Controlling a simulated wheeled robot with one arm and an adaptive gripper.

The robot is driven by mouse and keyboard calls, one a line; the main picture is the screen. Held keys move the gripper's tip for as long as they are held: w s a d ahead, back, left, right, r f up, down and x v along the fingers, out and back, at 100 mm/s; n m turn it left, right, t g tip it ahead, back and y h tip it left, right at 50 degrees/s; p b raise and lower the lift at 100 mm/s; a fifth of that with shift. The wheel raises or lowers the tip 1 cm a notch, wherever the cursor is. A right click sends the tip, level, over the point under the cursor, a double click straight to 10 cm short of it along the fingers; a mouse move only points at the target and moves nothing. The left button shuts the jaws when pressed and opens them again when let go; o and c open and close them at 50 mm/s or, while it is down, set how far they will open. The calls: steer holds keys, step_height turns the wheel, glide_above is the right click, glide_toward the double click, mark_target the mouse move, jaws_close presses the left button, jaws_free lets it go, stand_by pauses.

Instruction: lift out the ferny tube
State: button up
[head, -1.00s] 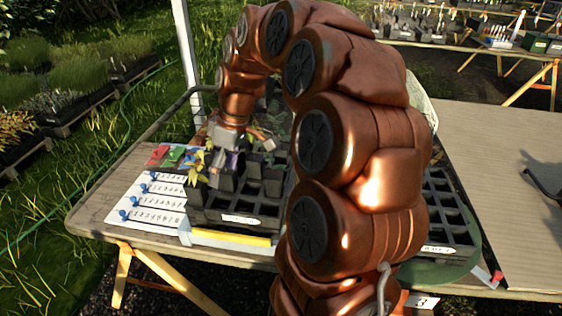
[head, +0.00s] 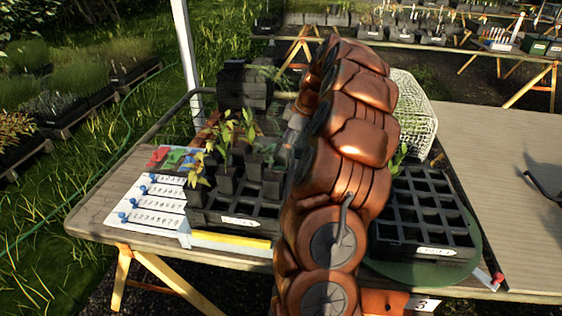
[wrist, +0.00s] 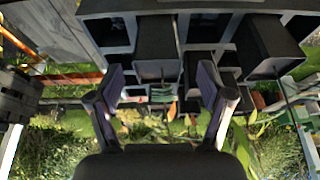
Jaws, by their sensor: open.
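A black cell tray (head: 235,215) at the left of the bench holds several dark square tubes (head: 226,180) with leafy yellow-green plants (head: 245,130). I cannot tell which tube is the ferny one. My gripper (wrist: 162,100) is open in the wrist view, its two fingers apart with no tube clearly held between them. A dark tube (wrist: 155,48) shows beyond the fingers, near the left one, and another tube (wrist: 268,45) is off to the right. In the head view my arm hides the gripper and the left tray's right side.
A second black tray (head: 425,215), mostly empty cells, sits on a green round base at right. A white wire basket (head: 415,110) stands behind it. A white numbered board (head: 155,200) with blue pegs lies left of the first tray.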

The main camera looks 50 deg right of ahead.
mark_target(281, 163)
steer(key=shift+p+x, duration=1.1)
steer(key=shift+x, duration=1.7)
steer(key=shift+w+r, duration=0.15)
steer(key=shift+w, duration=0.05)
steer(key=shift+c, duration=0.3)
steer(key=c, duration=1.3)
